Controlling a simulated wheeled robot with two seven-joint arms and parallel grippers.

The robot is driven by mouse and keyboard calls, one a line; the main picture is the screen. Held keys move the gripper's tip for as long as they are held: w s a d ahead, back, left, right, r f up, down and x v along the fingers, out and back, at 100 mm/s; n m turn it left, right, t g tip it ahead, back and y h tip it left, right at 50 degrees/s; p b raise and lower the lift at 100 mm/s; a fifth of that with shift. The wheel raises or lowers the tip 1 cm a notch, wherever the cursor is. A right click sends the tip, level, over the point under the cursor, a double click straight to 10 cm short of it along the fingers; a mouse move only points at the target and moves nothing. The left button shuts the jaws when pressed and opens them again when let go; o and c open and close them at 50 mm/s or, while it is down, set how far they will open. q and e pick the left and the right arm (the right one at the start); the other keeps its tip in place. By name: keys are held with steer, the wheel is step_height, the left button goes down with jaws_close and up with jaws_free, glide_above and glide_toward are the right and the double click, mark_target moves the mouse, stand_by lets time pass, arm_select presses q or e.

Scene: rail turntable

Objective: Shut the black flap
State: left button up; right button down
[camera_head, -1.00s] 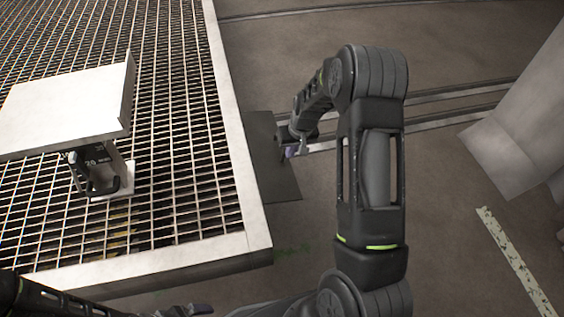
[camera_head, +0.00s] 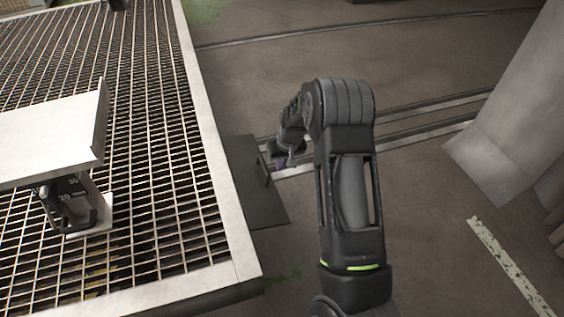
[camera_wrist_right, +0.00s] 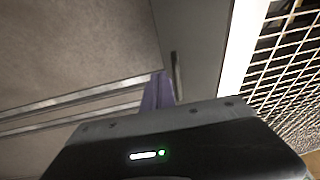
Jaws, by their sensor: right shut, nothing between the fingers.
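The black flap (camera_head: 243,170) is a flat dark panel standing out from the right side of the grating table. A thin handle (camera_head: 263,169) shows on it. The flap also shows in the right wrist view (camera_wrist_right: 197,45), with its handle (camera_wrist_right: 177,76) near the fingers. My right gripper (camera_head: 281,163) is at the flap's right edge, close to the handle. Its purple-grey fingers (camera_wrist_right: 157,93) are shut with nothing between them. I cannot tell whether they touch the flap. My left gripper is out of view.
The grating table (camera_head: 215,190) with its pale rim fills the left. A white-topped device (camera_head: 45,130) with a dark dial stands on it. Rails (camera_head: 400,125) run across the floor behind my right arm. A pale grey block (camera_head: 500,140) stands at the right. Floor between is clear.

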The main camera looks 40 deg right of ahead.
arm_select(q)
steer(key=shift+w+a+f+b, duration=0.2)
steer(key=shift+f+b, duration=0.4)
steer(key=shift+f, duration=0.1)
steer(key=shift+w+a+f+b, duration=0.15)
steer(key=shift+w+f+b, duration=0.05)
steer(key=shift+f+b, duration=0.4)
arm_select(e)
steer(key=x, duration=0.9)
steer(key=shift+s+a, duration=0.4)
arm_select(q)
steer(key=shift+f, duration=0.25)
arm_select(e)
steer(key=shift+f, duration=0.25)
